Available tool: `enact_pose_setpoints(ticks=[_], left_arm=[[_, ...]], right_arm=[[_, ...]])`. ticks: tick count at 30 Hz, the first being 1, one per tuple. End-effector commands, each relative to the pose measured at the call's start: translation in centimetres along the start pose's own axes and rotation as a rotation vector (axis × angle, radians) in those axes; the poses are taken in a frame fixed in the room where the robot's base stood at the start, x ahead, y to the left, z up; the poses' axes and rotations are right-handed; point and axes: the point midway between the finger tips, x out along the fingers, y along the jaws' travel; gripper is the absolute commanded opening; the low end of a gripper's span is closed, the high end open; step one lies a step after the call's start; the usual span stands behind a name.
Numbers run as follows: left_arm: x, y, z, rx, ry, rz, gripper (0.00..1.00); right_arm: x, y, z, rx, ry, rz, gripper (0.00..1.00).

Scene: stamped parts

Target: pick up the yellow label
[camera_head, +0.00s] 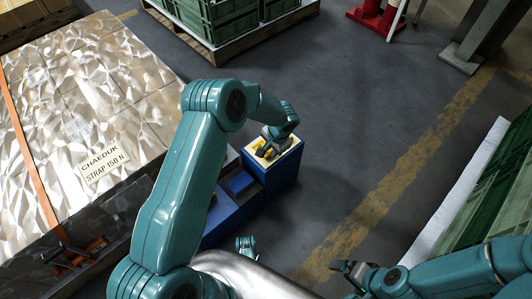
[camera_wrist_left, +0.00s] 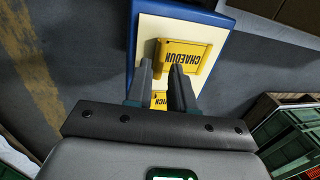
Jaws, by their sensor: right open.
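A yellow label (camera_wrist_left: 200,54) printed CHAEDUK lies on the cream top (camera_wrist_left: 165,18) of a blue stand in the left wrist view. A second yellow piece (camera_wrist_left: 158,100) with partly hidden lettering shows between my left fingers. In the head view, yellow (camera_head: 260,144) shows on the stand's cream top beside my left gripper, which hides part of it. My left gripper (camera_wrist_left: 161,67) is over the stand, its fingers apart with nothing visibly held. Its tips overlap the CHAEDUK label's near edge in view; I cannot tell if they touch. My right gripper (camera_head: 346,268) is open, low in the head view, away from the stand.
A strapped stack of shiny stamped sheets (camera_head: 60,90) with a CHAEDUK placard (camera_head: 103,163) stands at the left. Green crates (camera_head: 215,18) sit on a pallet at the back. More green crates (camera_head: 500,190) stand at the right. The floor between is clear.

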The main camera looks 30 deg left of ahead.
Motion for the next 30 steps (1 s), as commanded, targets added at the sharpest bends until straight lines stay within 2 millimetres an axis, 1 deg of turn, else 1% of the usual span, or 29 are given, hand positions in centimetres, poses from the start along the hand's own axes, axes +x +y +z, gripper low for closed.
enact_pose_setpoints(ticks=[1,3,10,11,12,13,25,28,30], left_arm=[[1.4,0.1,0.1,0.001,-0.001,0.001,0.23],[2.1,0.1,0.0,0.002,0.0,0.0,0.23],[2.2,0.0,0.0,0.002,0.001,0.0,0.23],[2.2,0.0,0.0,0.002,0.001,0.0,0.17],[2.2,0.0,0.0,0.002,0.001,0.0,0.04],[2.2,0.0,0.0,0.002,0.0,0.0,0.0],[2.0,0.0,0.0,0.001,0.001,0.0,0.0],[1.4,-0.1,0.0,0.001,0.001,-0.001,0.0],[0.6,-0.3,0.0,0.0,0.002,-0.001,0.0]], right_arm=[[0.7,0.3,-0.1,0.003,0.003,0.0,1.0],[0.8,0.4,-0.2,0.005,0.005,0.001,1.0],[0.7,0.4,-0.2,0.006,0.006,0.001,1.0],[0.7,0.4,-0.2,0.006,0.006,0.001,1.0],[0.7,0.4,-0.2,0.006,0.006,0.001,1.0],[0.7,0.4,-0.2,0.006,0.006,0.001,1.0],[0.7,0.3,-0.2,0.005,0.005,0.001,1.0],[0.4,0.2,-0.1,0.004,0.004,0.001,1.0],[0.1,0.1,-0.1,0.002,0.002,0.0,1.0]])
